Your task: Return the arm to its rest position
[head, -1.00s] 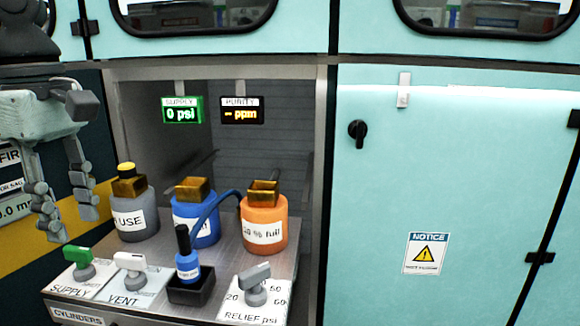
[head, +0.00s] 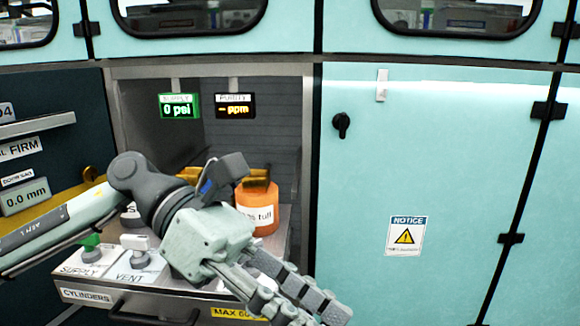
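My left arm comes in from the left and reaches across the front of the cylinder bench. Its gripper (head: 308,306) points down and to the right, in front of the bench's right side. The two fingers look apart and I see nothing between them. The gripper and arm hide the blue bottle, the small blue cylinder in its black holder and the relief knob, wholly or almost wholly. My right gripper is not in view.
The orange bottle (head: 258,207) stands behind my gripper. The green supply valve (head: 91,247) and white vent valve (head: 135,250) are beside my arm. The supply display (head: 179,106) reads 0 psi. The teal cabinet door (head: 400,170) on the right is shut, with clear space before it.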

